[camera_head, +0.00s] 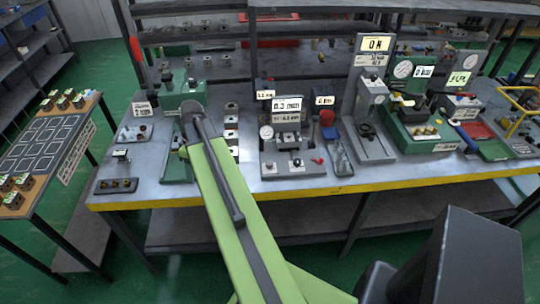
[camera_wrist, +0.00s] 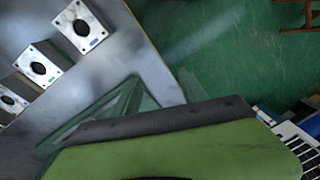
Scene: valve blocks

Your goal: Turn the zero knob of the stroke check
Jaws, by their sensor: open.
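The station with the "0.3 mm" display (camera_head: 287,103) stands mid-bench in the head view and appears to be the stroke check. It has a round dial gauge (camera_head: 266,132) at its left and a grey base (camera_head: 290,168) with small parts on it. A small red knob (camera_head: 318,160) shows at its right; I cannot tell whether this is the zero knob. My green arm reaches up over the bench left of the station. My gripper's fingers cannot be made out in either view. The wrist view shows part of my arm, bench and floor, not the station.
White blocks with dark holes stand in a row left of the station, also in the wrist view (camera_wrist: 80,25). A green press (camera_head: 178,95) is farther left. A grey stand (camera_head: 368,120) and green fixture (camera_head: 420,130) are right. The bench's yellow front edge (camera_head: 340,190) is clear.

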